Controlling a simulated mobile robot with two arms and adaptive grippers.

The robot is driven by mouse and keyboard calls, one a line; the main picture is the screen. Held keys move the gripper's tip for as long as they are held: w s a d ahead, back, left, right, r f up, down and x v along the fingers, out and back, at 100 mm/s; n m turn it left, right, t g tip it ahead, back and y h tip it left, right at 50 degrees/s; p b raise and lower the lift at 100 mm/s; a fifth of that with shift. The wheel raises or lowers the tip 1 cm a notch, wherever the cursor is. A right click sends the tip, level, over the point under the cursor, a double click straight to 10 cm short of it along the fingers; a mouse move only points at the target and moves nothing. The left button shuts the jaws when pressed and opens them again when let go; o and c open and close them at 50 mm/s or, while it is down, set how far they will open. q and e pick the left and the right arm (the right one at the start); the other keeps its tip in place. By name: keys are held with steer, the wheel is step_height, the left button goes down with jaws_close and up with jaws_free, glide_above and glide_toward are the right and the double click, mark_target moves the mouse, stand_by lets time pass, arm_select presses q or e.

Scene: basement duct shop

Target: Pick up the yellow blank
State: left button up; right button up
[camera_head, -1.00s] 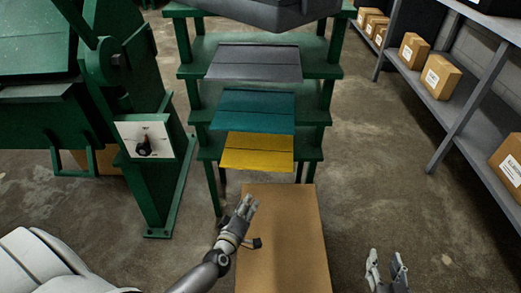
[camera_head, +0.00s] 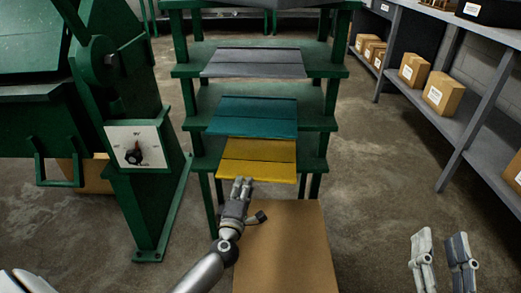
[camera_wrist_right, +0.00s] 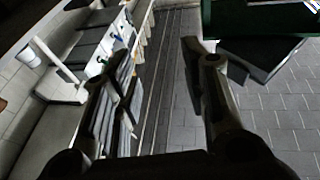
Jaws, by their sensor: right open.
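The yellow blank (camera_head: 258,160) lies flat on the lowest shelf of the green rack, with its front edge jutting out. My left gripper (camera_head: 242,186) is just in front of and below that edge, with its fingertips close to it. I cannot tell whether they touch, or how far its fingers are apart. My right gripper (camera_head: 445,245) is at the lower right, far from the blank. Its fingers are spread with nothing between them, and it also shows open in the right wrist view (camera_wrist_right: 160,65).
A teal blank (camera_head: 252,115) and a grey blank (camera_head: 256,62) lie on the shelves above. A brown box (camera_head: 285,245) stands below in front of the green rack (camera_head: 310,130). A green machine (camera_head: 150,200) is at left, grey shelving (camera_head: 465,125) with cartons at right. Floor between is clear.

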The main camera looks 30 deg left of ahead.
mark_target(247, 175)
arm_select(q)
steer(key=b+x, duration=0.2)
steer(key=x, duration=0.3)
steer(key=shift+w, duration=0.1)
steer(key=shift+w+a, duration=0.1)
steer(key=shift+w, duration=0.15)
arm_select(e)
steer(key=s+r+t+y, duration=0.2)
steer(key=s+r+t, duration=0.3)
steer(key=r, duration=0.2)
steer(key=shift+r+t, duration=0.3)
steer(key=shift+r, duration=0.1)
steer(key=shift+d, duration=0.1)
